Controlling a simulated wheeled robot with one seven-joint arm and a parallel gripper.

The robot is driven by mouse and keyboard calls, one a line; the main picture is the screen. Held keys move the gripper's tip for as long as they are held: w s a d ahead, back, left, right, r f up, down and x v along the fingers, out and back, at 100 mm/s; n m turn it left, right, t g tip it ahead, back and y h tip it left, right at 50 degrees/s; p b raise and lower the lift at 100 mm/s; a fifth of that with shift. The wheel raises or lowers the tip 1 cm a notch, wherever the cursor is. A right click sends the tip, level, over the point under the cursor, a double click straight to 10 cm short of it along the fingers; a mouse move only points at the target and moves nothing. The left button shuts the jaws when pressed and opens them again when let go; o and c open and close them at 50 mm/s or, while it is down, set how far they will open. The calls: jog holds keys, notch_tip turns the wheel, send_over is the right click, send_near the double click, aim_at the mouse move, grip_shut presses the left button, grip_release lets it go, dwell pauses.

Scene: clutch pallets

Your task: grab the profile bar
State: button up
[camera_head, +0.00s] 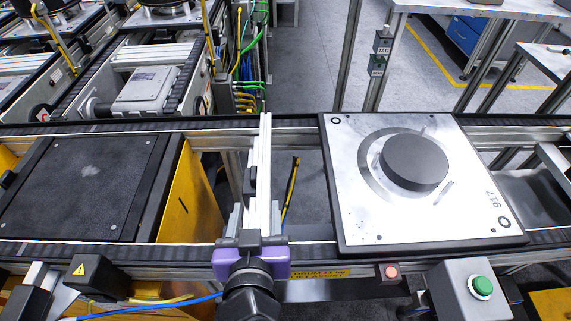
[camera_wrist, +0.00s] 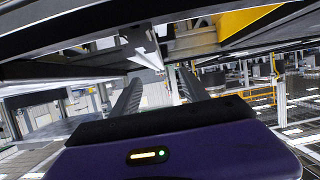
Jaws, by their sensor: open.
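The profile bar (camera_head: 264,165) is a long, light metal bar. In the head view it lies across the conveyor gap, from the far rail towards the near rail. My gripper (camera_head: 256,212), with its purple body, is at the bar's near end, and the body hides that end. In the wrist view the two dark fingers of my gripper (camera_wrist: 160,84) stand apart. A pale metal piece shows beyond them, but I cannot tell if it is the bar. I cannot tell whether the fingers touch the bar.
A white square pallet (camera_head: 345,205) with a black round disc (camera_head: 414,162) sits on the conveyor to the right. A dark plate (camera_head: 80,185) lies to the left. A green button box (camera_head: 472,290) and a black warning box (camera_head: 92,280) stand along the near edge.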

aim_at(263, 194)
jog(key=shift+d+f, duration=0.25)
jog(key=shift+f, duration=0.05)
jog(key=shift+d+p+x, duration=0.1)
jog(key=shift+p+x, duration=0.2)
jog(key=shift+x, duration=1.6)
jog(key=shift+d+p+x, duration=0.15)
jog(key=shift+p+x, duration=0.15)
jog(key=shift+x, duration=1.65)
jog(key=shift+s+f, duration=0.1)
jog(key=shift+f, duration=0.05)
grip_shut()
